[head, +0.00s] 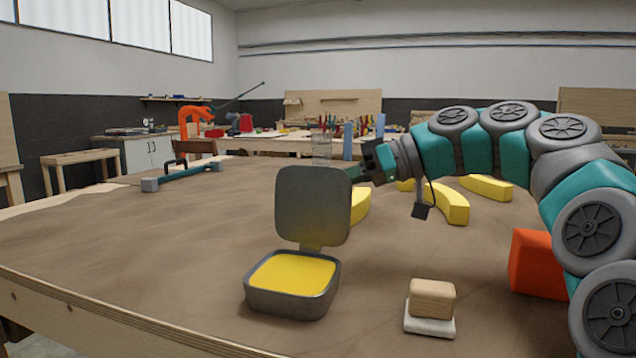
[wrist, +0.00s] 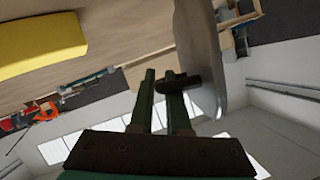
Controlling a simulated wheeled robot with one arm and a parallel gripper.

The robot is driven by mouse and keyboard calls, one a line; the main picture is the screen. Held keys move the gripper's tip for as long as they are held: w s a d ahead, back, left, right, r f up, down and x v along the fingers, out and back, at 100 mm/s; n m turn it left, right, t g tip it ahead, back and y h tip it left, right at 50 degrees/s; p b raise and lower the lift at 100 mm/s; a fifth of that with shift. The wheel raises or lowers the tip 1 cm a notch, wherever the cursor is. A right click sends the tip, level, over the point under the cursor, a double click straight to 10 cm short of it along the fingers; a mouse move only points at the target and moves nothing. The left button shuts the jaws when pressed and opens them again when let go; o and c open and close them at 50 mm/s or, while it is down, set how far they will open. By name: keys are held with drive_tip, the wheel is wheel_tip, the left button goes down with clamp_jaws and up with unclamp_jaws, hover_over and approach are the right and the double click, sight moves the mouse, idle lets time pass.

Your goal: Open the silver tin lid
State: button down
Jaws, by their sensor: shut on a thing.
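The silver tin (head: 291,302) stands on the table in the head view, with a yellow surface showing inside. Its lid (head: 312,205) stands about upright at the tin's back edge, so the tin is open. My gripper (head: 357,172) is at the lid's upper right edge, its fingertips partly hidden behind the lid. In the wrist view, my gripper's green fingers (wrist: 163,80) are closed at a small dark handle (wrist: 180,84) that sticks out from the lid (wrist: 203,55). The exact contact between fingers and handle is partly hidden.
Yellow curved blocks (head: 447,203) lie behind and right of the lid. A wooden block on a white base (head: 430,325) sits right of the tin. An orange-red block (head: 537,263) is by my arm. A teal-handled bar (head: 186,175) lies back left.

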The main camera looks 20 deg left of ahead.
idle(0.4)
drive_tip(key=c, duration=1.2)
unclamp_jaws()
drive_tip(key=shift+o, duration=0.2)
drive_tip(key=shift+d+r, duration=0.1)
drive_tip(key=p+v, duration=0.2)
drive_tip(key=v, duration=0.5)
drive_tip(key=shift+d, duration=0.3)
drive_tip(key=shift+w+r, duration=0.1)
